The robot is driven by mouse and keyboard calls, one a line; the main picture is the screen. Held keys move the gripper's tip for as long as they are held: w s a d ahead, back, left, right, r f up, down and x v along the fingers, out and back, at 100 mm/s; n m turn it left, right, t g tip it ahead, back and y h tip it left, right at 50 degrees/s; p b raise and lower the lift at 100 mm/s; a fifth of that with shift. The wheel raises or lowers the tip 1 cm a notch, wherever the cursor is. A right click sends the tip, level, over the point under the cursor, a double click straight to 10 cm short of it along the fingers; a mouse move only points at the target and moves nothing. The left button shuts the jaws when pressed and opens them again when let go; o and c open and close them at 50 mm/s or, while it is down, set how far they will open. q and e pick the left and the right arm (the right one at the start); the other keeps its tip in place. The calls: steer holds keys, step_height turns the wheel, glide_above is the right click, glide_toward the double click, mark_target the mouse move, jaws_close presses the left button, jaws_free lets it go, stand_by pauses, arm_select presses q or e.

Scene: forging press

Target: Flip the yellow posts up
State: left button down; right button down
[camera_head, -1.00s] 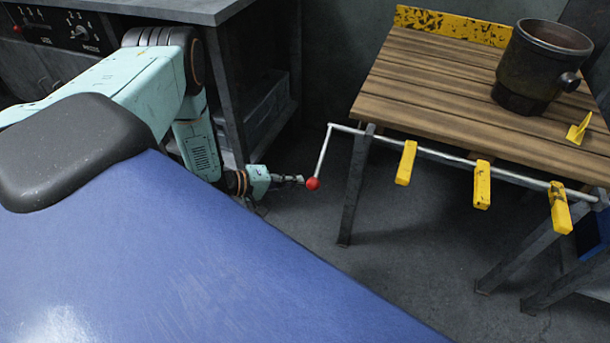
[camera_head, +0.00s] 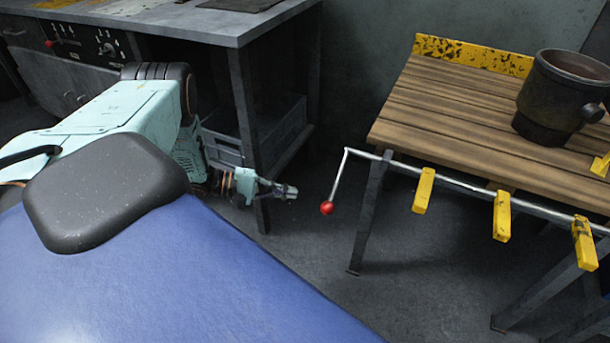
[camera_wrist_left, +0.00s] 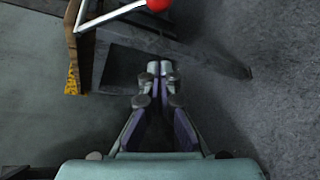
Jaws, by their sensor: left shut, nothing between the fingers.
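Three yellow posts hang down from a metal rod along the front of the wooden table: the left post (camera_head: 423,191), the middle post (camera_head: 501,216) and the right post (camera_head: 584,244). The rod's crank arm (camera_head: 338,177) bends down at its left end to a red ball knob (camera_head: 327,208). My left gripper (camera_head: 292,192) is shut and empty, a short gap left of the knob. In the left wrist view its fingertips (camera_wrist_left: 160,68) are together, and the red knob (camera_wrist_left: 158,4) is at the top edge, apart from them. My right gripper is out of view.
The slatted wooden table (camera_head: 440,118) carries a dark metal pot (camera_head: 562,98) and a yellow back plate (camera_head: 472,56). A grey workbench (camera_head: 200,22) with a crate below stands at the left. Open floor (camera_head: 320,260) lies below the knob.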

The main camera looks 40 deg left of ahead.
arm_select(q)
steer(key=b+x, duration=0.3)
steer(key=x, duration=0.7)
steer(key=shift+s+d+r, duration=0.25)
steer(key=shift+s+r, duration=0.1)
steer(key=shift+s, duration=0.25)
steer(key=shift+s+d+r, duration=0.2)
steer(key=shift+s+r, duration=0.15)
steer(key=shift+s, duration=0.25)
steer(key=shift+s+d+r, duration=0.25)
steer(key=shift+s+r, duration=0.1)
steer(key=shift+s, duration=0.25)
steer(key=shift+p, duration=0.35)
